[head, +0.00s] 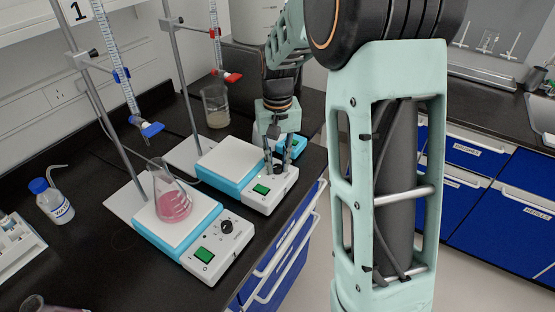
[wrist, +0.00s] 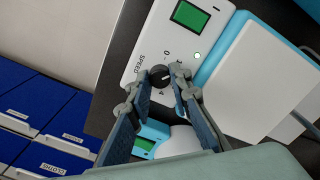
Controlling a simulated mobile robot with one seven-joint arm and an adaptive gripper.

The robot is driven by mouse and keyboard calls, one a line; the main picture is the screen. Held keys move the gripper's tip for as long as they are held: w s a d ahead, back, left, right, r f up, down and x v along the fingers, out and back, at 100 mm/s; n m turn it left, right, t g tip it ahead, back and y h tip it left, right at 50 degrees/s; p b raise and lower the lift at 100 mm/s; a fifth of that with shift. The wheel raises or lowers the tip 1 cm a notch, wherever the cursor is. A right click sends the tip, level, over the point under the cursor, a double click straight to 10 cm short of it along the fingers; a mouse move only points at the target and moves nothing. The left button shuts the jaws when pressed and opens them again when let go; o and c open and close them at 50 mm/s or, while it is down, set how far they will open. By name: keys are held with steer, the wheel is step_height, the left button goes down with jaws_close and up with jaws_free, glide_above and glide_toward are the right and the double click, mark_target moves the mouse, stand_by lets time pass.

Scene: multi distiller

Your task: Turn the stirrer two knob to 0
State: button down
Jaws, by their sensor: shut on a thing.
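The farther stirrer (head: 228,160), with a white plate, blue body and white front panel, stands on the black bench in the head view. My gripper (head: 279,167) points down at its panel. In the wrist view, the black speed knob (wrist: 160,76) sits between my fingertips (wrist: 163,79), with one finger on each side, and my gripper is shut on it. The panel (wrist: 150,50) shows the word SPEED, a 0 and other marks beside the knob. Fingers partly cover the knob and dial, so I cannot tell its exact setting.
A nearer stirrer (head: 200,235) carries a flask of pink liquid (head: 173,200). A beaker (head: 215,107) stands behind. Burette stands (head: 172,60) rise beside both stirrers. A wash bottle (head: 52,202) is at left. A small blue-and-white device (head: 292,145) sits just behind my gripper.

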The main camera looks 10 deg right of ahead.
mark_target(278, 166)
steer(key=n+p, duration=0.1)
steer(key=n, duration=0.4)
steer(key=shift+r+n, duration=0.15)
steer(key=shift+n, duration=0.15)
steer(key=shift+n+p, duration=0.65)
steer(key=shift+n, duration=1.45)
steer(key=c, duration=1.7)
jaws_free()
steer(key=shift+c, duration=0.2)
step_height(278, 166, up, 12)
